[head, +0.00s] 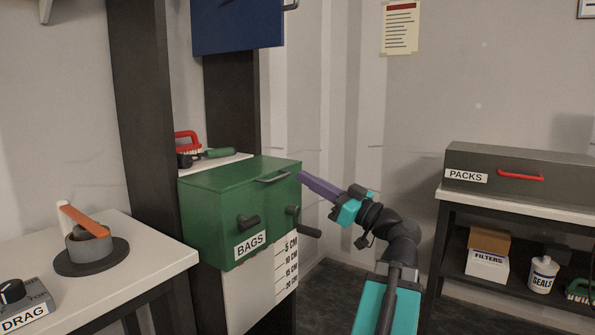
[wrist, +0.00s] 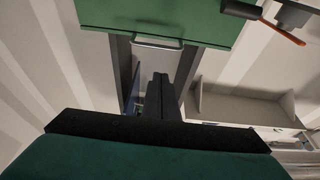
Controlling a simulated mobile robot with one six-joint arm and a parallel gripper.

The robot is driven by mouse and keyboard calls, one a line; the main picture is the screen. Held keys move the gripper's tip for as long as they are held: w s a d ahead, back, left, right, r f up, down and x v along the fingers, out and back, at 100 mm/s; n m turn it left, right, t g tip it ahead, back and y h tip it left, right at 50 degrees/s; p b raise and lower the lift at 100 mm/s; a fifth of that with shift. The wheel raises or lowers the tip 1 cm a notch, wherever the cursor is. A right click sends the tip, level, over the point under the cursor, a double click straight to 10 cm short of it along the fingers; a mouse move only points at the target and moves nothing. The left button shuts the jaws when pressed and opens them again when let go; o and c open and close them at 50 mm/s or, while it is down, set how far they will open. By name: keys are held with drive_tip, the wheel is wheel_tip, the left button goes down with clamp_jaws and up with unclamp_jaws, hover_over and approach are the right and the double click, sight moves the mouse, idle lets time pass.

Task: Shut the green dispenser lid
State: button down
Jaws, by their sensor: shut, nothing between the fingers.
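The green dispenser (head: 212,225), labelled BAGS, hangs on the dark frame in the middle of the head view. Its green lid (head: 235,172) has a grey bar handle (head: 272,178) near the front edge. The lid looks down on the box, with no clear gap visible. In the wrist view the green panel (wrist: 150,14) fills the top, with the handle (wrist: 158,43) at its edge. My gripper (head: 303,177) is shut and empty, its purple end close to the box's right upper corner; I cannot tell if it touches. Its fingers (wrist: 160,78) show together in the wrist view, below the handle.
A dark knob (head: 248,222) and a crank (head: 305,225) stick out of the dispenser. A red-handled brush (head: 187,142) lies behind it. A blue panel (head: 238,25) hangs above. A table (head: 140,255) stands left and a shelf bench (head: 520,207) right.

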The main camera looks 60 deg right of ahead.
drive_tip(key=shift+f+v, duration=0.15)
drive_tip(key=shift+v, duration=0.65)
drive_tip(key=shift+f+v, duration=0.15)
drive_tip(key=shift+v, duration=0.65)
